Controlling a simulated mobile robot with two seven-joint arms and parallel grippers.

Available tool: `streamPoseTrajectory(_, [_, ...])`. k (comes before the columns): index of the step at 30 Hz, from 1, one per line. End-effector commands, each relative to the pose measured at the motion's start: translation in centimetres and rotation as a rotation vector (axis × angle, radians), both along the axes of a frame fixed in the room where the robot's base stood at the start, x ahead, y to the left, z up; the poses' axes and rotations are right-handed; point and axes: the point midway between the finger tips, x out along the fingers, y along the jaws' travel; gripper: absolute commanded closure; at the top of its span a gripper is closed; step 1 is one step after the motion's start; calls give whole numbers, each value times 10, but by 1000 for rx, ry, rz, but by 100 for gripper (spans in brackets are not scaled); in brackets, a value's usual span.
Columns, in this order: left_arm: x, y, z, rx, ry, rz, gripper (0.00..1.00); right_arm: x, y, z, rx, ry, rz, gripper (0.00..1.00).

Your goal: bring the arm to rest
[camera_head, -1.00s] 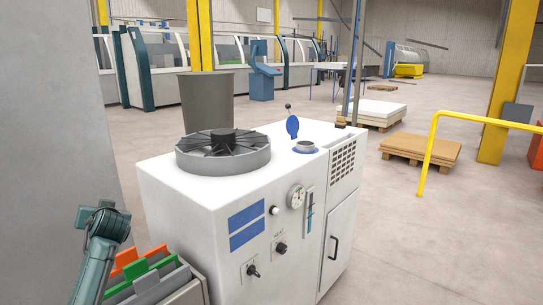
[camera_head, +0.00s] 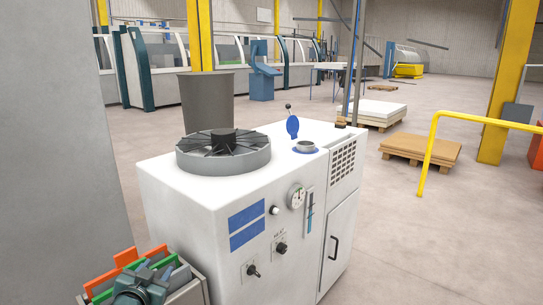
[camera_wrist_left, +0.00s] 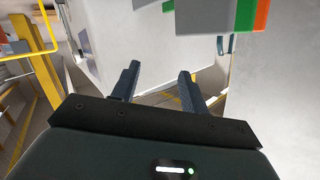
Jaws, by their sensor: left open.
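My left gripper (camera_head: 140,284) is low at the left edge of the head view, in front of a grey holder with upright orange, green and grey dividers (camera_head: 125,257). It hides part of that holder. In the left wrist view my gripper (camera_wrist_left: 158,70) has its two dark fingers apart, with nothing between them. Green (camera_wrist_left: 245,15) and orange pieces show at the top right there, apart from the fingers. My right gripper is in neither view.
A white machine cabinet (camera_head: 180,205) with a round fan, gauge and knobs stands just right of the holder. A grey column (camera_head: 55,150) is at the left. A yellow rail (camera_head: 433,150) and pallets stand at the right. The floor at lower right is clear.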

Motion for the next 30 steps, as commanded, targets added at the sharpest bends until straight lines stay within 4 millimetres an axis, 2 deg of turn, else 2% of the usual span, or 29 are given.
streamPoseTrajectory(1, [-24, -15, -27, -14, 42, -21, 55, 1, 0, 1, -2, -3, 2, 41])
streamPoseTrajectory(5, [-92, -52, -81, -62, 142, -72, 55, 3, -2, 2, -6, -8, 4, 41])
streamPoseTrajectory(7, [-135, -73, -106, -96, 199, -97, 55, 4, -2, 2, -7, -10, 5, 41])
streamPoseTrajectory(9, [-179, -92, -125, -132, 256, -116, 55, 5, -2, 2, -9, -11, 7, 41])
streamPoseTrajectory(12, [-235, -113, -141, -182, 326, -132, 55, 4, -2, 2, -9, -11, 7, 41])
streamPoseTrajectory(15, [-278, -128, -147, -225, 379, -139, 55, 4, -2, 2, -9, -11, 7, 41])
streamPoseTrajectory(18, [-305, -137, -149, -252, 413, -139, 55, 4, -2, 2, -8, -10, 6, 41])
streamPoseTrajectory(21, [-317, -141, -148, -266, 429, -139, 55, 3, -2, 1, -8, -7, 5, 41])
streamPoseTrajectory(30, [-319, -142, -149, -268, 433, -140, 55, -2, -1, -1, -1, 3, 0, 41])
